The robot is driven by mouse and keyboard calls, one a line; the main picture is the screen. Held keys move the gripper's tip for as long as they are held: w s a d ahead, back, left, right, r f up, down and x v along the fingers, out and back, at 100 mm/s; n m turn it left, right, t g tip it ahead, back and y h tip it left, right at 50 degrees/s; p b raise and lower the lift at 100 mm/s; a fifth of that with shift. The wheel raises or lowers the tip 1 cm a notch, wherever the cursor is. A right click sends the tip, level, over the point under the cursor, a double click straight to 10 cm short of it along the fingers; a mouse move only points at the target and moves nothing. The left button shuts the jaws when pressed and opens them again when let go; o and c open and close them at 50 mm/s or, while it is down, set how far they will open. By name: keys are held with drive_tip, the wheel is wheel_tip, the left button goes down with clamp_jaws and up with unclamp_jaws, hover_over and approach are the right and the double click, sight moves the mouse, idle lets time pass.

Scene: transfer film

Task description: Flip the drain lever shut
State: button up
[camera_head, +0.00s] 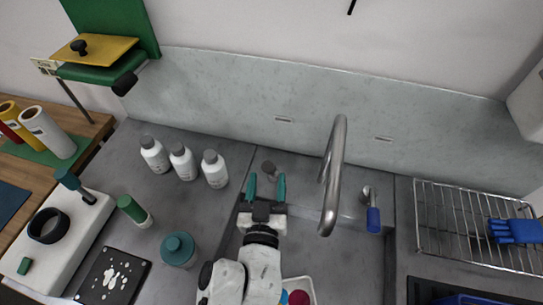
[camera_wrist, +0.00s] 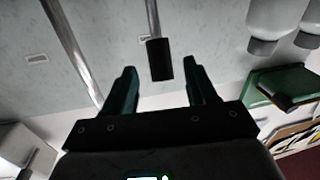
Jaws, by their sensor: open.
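A lever with a dark grey cylindrical grip (camera_head: 268,167) stands behind the sink, left of the faucet. In the wrist view, its dark grip (camera_wrist: 159,62) hangs on a thin metal rod between my finger tips. My gripper (camera_head: 266,180) is open, with one teal finger to each side of the grip as seen. The wrist view also shows my gripper (camera_wrist: 161,74) with gaps on both sides of the grip, so I see no contact. A second lever with a blue grip (camera_head: 373,218) stands right of the faucet. I cannot tell by label which lever is the drain lever.
The curved metal faucet (camera_head: 335,170) rises right of my gripper. Several white bottles (camera_head: 183,162) stand to the left. The sink (camera_head: 345,265) lies below, with a white tray (camera_head: 311,287) partly hidden by my arm. A wire rack (camera_head: 465,225) is at the right.

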drive_tip(key=w, duration=0.4)
drive_tip(key=w+d+p, duration=0.1)
drive_tip(key=w, duration=0.1)
drive_tip(key=shift+w, duration=0.3)
drive_tip(key=shift+c, duration=0.4)
clamp_jaws()
drive_tip(key=shift+f, duration=0.1)
